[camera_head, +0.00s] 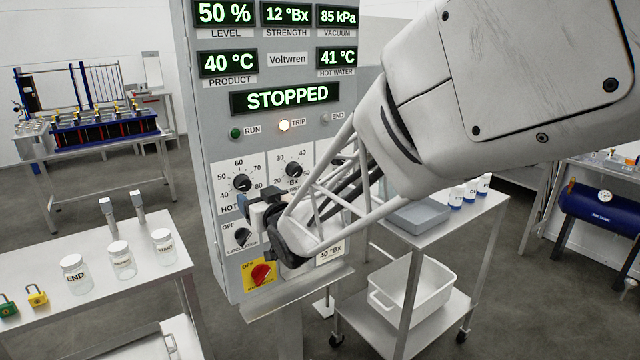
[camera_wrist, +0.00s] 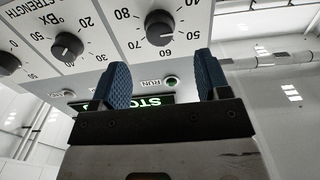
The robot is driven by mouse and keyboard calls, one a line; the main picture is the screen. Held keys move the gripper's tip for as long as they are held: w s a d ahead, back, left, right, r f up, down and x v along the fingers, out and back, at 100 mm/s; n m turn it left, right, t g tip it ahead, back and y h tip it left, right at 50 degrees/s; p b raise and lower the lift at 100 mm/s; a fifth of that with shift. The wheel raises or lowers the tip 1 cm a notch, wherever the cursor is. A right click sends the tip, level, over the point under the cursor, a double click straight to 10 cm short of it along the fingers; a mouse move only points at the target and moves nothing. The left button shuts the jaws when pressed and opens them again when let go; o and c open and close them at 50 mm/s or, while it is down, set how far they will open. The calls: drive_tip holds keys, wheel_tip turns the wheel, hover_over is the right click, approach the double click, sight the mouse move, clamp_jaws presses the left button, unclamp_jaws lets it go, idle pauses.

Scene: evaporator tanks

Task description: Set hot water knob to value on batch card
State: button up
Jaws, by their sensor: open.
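The hot water knob (camera_head: 242,183) is a black round knob on the grey control panel, with a scale running from 40 to 80. It also shows in the wrist view (camera_wrist: 160,28), upside down, beyond the gap between my fingers; its exact setting is hard to read. My gripper (camera_head: 256,198) is open and empty in front of the panel, just below the knob, and partly covers its label. Its two blue fingers (camera_wrist: 164,78) show apart in the wrist view. A card (camera_head: 329,254) reading "40 °Bx" sits low on the panel, partly behind my arm; other text is unreadable.
The strength knob (camera_head: 295,170) is just right of the hot water knob. A circulation switch (camera_head: 243,237) and a red-yellow switch (camera_head: 262,273) sit below. The display reads STOPPED (camera_head: 287,97) and the trip lamp (camera_head: 284,125) is lit. A jar table (camera_head: 150,265) stands left.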

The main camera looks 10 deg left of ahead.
sight(245, 186)
drive_tip(key=shift+w+a, duration=0.1)
drive_tip(key=shift+w, duration=0.05)
drive_tip(key=shift+x, duration=3.7)
drive_tip(key=c, duration=0.9)
